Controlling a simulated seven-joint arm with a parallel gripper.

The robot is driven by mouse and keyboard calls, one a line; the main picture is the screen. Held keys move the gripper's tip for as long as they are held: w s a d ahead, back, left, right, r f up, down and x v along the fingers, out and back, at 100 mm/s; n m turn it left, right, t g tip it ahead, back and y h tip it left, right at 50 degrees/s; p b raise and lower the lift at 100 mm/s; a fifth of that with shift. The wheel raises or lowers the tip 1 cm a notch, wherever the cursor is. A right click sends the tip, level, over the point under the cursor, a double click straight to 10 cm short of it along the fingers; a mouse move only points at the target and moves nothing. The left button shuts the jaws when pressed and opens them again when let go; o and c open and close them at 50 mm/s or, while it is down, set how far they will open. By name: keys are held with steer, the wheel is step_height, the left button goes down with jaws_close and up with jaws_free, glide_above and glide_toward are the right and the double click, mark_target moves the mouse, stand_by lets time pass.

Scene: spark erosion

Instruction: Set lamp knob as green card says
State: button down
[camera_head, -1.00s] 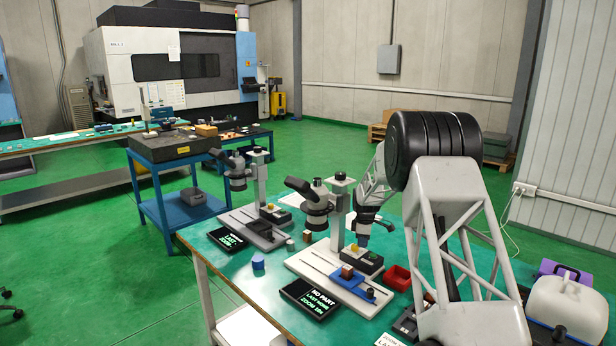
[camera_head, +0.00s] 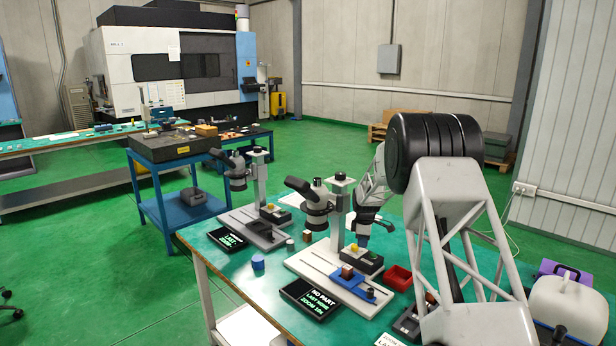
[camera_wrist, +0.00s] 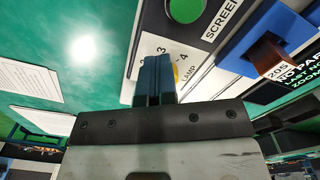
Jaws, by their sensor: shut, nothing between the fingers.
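The lamp knob (camera_wrist: 177,74) is a yellow patch in the wrist view, mostly hidden behind my fingers, beside the printed word LAMP and the numbers 2, 3 and 4. Where it points cannot be told. In the head view it is a small yellow spot (camera_head: 354,247) on the dark control box (camera_head: 369,265) of the nearer microscope. My gripper (camera_wrist: 153,62) is shut and empty, its fingertips over or close beside the knob; contact cannot be told. It also shows in the head view (camera_head: 363,241) just above the control box. I cannot make out a green card.
A green button (camera_wrist: 185,8) is near the knob. The nearer microscope (camera_head: 317,212) stands left of my gripper, with a blue fixture (camera_head: 352,287) and a NO PART screen (camera_head: 312,302). A red bin (camera_head: 398,278) is at right. White sheets (camera_wrist: 40,118) lie on the table.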

steer(key=shift+s+d+f, duration=0.15)
steer(key=shift+s+f, duration=0.15)
steer(key=shift+f, duration=0.25)
steer(key=shift+s+d+f, duration=0.15)
steer(key=shift+s+f, duration=0.1)
steer(key=shift+f, duration=0.3)
steer(key=shift+d+r, duration=0.1)
steer(key=shift+r, duration=0.15)
steer(key=shift+w+r, duration=0.15)
steer(key=shift+r, duration=1.55)
steer(key=shift+w+r, duration=0.15)
steer(key=shift+r, duration=1.5)
steer(key=shift+w+a+r, duration=0.1)
steer(key=shift+a+r, duration=0.1)
steer(key=shift+w+a+r, duration=0.15)
steer(key=shift+a+r, duration=0.05)
steer(key=shift+r, duration=0.15)
steer(key=shift+f, duration=0.1)
